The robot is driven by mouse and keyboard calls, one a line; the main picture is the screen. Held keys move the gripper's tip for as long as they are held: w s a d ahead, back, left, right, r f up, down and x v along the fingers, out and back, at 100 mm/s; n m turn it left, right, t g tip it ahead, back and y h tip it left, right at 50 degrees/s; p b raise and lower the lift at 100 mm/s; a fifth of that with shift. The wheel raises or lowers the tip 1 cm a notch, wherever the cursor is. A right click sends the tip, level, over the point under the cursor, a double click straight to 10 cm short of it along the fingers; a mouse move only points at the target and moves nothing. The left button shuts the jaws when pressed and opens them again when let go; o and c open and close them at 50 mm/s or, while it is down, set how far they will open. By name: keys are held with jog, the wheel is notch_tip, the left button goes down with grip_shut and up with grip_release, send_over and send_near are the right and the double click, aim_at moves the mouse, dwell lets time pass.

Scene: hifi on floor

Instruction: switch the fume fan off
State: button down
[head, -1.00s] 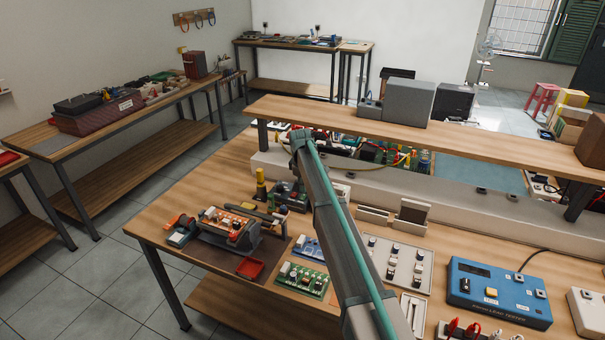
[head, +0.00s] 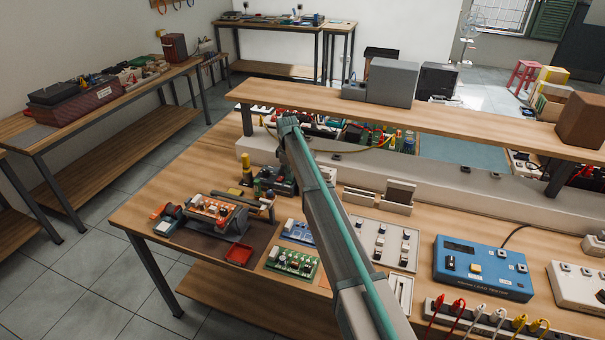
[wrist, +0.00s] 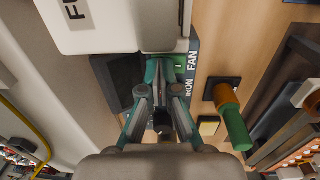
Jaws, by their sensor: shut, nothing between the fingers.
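In the wrist view, a dark switch box (wrist: 193,60) carries the labels FAN and IRON. A small green part (wrist: 181,61) shows beside the FAN label; I cannot tell which way any switch is set. My gripper (wrist: 164,72) is shut and empty, with its teal fingertips over the box near the FAN label. Whether they touch it I cannot tell. The fingers hide part of the box. A white housing (wrist: 110,22) with partly visible lettering, starting FU, overhangs beside the fingertips. In the head view my arm crosses the bench and my gripper cannot be made out.
An orange and green cylinder (wrist: 232,120) stands close to the right of my fingers. In the head view, a raised shelf (head: 470,125) runs over the bench. A circuit-board holder (head: 215,210), a switch panel (head: 384,243) and a blue tester (head: 482,267) occupy the bench.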

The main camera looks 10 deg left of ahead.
jog(key=shift+s+d+f, duration=0.1)
jog(key=shift+s+f, duration=0.05)
jog(key=shift+s, duration=0.05)
jog(key=shift+s+a, duration=0.2)
jog(key=shift+s, duration=0.5)
jog(key=shift+r, duration=0.2)
jog(key=shift+r, duration=0.25)
notch_tip(320, 180, up, 13)
jog(key=s+b, duration=0.1)
jog(key=b, duration=0.1)
jog(key=shift+s+a+r, duration=0.15)
jog(key=shift+s, duration=0.1)
